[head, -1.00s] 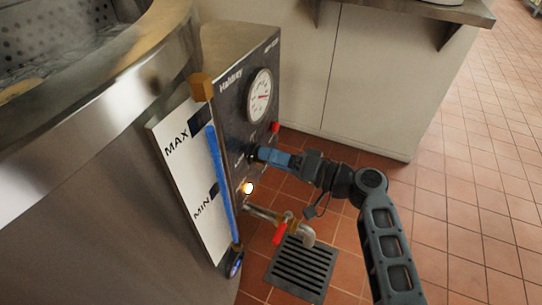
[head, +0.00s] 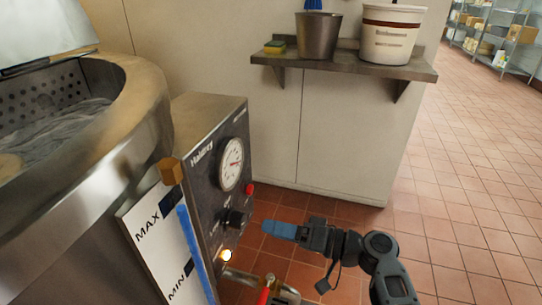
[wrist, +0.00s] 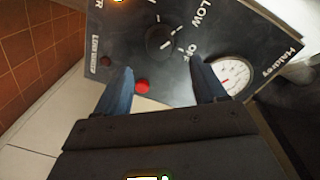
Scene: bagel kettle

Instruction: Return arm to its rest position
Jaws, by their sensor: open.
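My gripper (head: 266,228) is at the lower middle of the head view, a short way right of the kettle's control panel (head: 205,165). Its blue fingers point at the panel and touch nothing there. In the wrist view my gripper (wrist: 162,85) is open and empty, its two fingers apart. The black control knob (wrist: 158,37) lies beyond the fingertips, with LOW and OFF lettering beside it. The knob also shows in the head view (head: 234,217), clear of the fingers. A red button (wrist: 142,86) shows between the fingers in the wrist view.
The steel kettle (head: 150,100) stands at left with a MAX/MIN level gauge (head: 160,255). A dial gauge (head: 231,163) is on the panel. A wall shelf (head: 345,62) holds a metal pot (head: 318,38) and a white bucket (head: 390,35). Tiled floor (head: 450,200) at right is clear.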

